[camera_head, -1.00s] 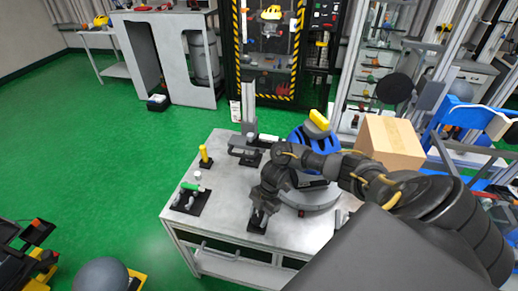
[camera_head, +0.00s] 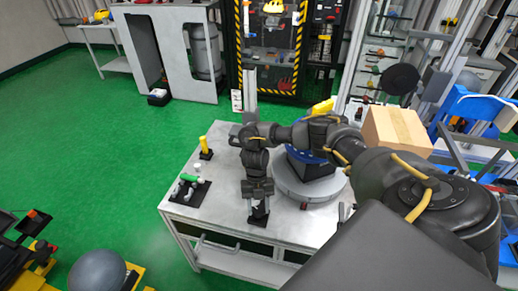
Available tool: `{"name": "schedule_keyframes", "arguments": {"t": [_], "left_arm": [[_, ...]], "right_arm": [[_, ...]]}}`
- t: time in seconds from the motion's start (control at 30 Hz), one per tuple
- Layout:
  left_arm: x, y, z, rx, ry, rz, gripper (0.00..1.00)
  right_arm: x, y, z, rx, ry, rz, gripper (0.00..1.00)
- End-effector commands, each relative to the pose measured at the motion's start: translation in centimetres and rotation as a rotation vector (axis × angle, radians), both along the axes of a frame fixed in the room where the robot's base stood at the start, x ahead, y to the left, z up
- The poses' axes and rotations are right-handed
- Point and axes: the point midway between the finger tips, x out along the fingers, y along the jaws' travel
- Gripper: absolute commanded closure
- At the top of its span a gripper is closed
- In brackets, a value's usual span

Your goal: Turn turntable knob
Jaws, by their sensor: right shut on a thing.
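The round grey turntable (camera_head: 318,190) sits on the metal table, with a black block (camera_head: 306,165) on it. A blue helmet (camera_head: 297,153) with a yellow part (camera_head: 322,107) above it is mostly hidden behind my right arm. The knob stands on a small dark base (camera_head: 258,219) near the table's front edge, left of the turntable. My right gripper (camera_head: 258,200) points down over this base and is shut on the knob, which its fingers mostly cover. My left gripper is not in view.
A green-topped fixture (camera_head: 188,187) and a yellow post (camera_head: 205,148) stand on the table's left side. A cardboard box (camera_head: 396,132) is behind my right arm. The drop tower (camera_head: 272,50) stands at the back.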

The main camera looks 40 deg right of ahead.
Motion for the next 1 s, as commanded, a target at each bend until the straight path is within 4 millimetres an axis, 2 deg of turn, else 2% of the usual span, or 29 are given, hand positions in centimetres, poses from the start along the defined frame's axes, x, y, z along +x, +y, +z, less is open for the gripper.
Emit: {"name": "schedule_keyframes", "arguments": {"t": [0.5,1.0], "left_arm": [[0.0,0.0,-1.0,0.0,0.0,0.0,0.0],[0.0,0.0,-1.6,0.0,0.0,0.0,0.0]], "right_arm": [[0.1,0.4,-0.1,0.001,0.002,0.47,0.79],[0.0,0.5,-0.1,0.001,0.002,0.797,0.79]]}}
